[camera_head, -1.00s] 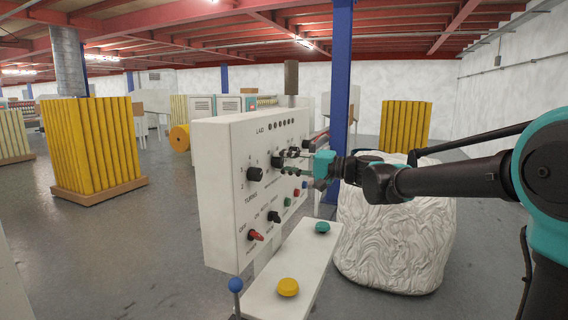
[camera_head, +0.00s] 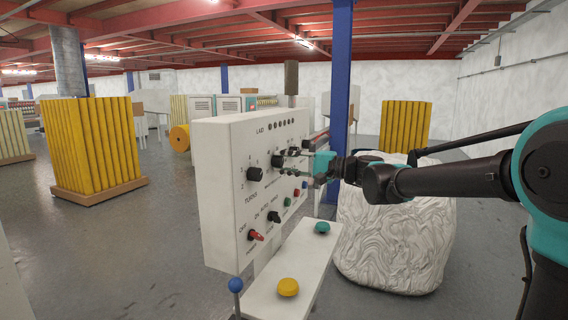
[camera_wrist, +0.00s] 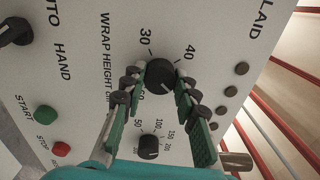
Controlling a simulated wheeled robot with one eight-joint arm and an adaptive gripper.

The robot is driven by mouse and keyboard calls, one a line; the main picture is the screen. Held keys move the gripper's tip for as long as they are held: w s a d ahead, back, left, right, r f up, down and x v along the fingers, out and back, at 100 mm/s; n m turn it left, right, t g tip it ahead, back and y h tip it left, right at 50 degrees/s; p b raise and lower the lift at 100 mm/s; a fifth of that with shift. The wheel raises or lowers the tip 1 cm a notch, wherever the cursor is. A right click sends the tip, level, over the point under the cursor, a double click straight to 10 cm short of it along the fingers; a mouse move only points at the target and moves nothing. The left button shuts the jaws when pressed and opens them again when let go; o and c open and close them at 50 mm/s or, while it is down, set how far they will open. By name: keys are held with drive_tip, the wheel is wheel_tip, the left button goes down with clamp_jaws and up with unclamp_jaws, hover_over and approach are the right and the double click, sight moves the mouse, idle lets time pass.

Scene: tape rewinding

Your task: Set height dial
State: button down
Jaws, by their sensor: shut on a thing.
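The white control panel (camera_head: 228,190) stands upright in the middle of the head view. My gripper (camera_head: 283,160) reaches it from the right. In the wrist view my gripper (camera_wrist: 160,88) has its two green-and-black fingers shut on a round black dial (camera_wrist: 160,75), one on each side. The numbers 30 and 40 show beside this dial, and the label "WRAP HEIGHT cm" runs near it. Other scale numbers are partly hidden by the fingers. A smaller black dial (camera_wrist: 149,147) marked 50 to 200 lies between the fingers, apart from them.
A black AUTO/HAND knob (camera_wrist: 14,32), green START button (camera_wrist: 45,113) and red STOP button (camera_wrist: 61,149) sit close by. A ledge below bears yellow (camera_head: 288,287) and green (camera_head: 322,228) buttons. A white wrapped bale (camera_head: 395,240) stands under my arm.

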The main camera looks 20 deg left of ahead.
drive_tip(key=c, duration=1.2)
unclamp_jaws()
drive_tip(key=shift+o, duration=0.2)
drive_tip(key=s+d, duration=0.1)
drive_tip(key=d, duration=1.1)
drive_tip(key=s+d+f+t+h, duration=0.1)
drive_tip(key=s+d+f+h, duration=0.2)
drive_tip(key=f, duration=0.6)
drive_tip(key=s+d+f+h, duration=0.2)
drive_tip(key=d+f+h, duration=0.1)
drive_tip(key=d+f, duration=0.4)
drive_tip(key=s+d+f+t+h, duration=0.1)
drive_tip(key=s+d+f+h, duration=0.15)
drive_tip(key=f, duration=0.75)
drive_tip(key=s+d+f+h, duration=0.3)
drive_tip(key=d+f, duration=0.2)
drive_tip(key=d, duration=0.2)
drive_tip(key=s+d+f+n+h, duration=0.1)
drive_tip(key=s+d+f+h, duration=0.2)
drive_tip(key=d, duration=0.4)
drive_tip(key=s+d+f+t+h, duration=0.1)
drive_tip(key=s+d+f+h, duration=0.2)
drive_tip(key=d+f, duration=0.4)
drive_tip(key=shift+s+n, duration=0.3)
drive_tip(key=shift+s, duration=0.4)
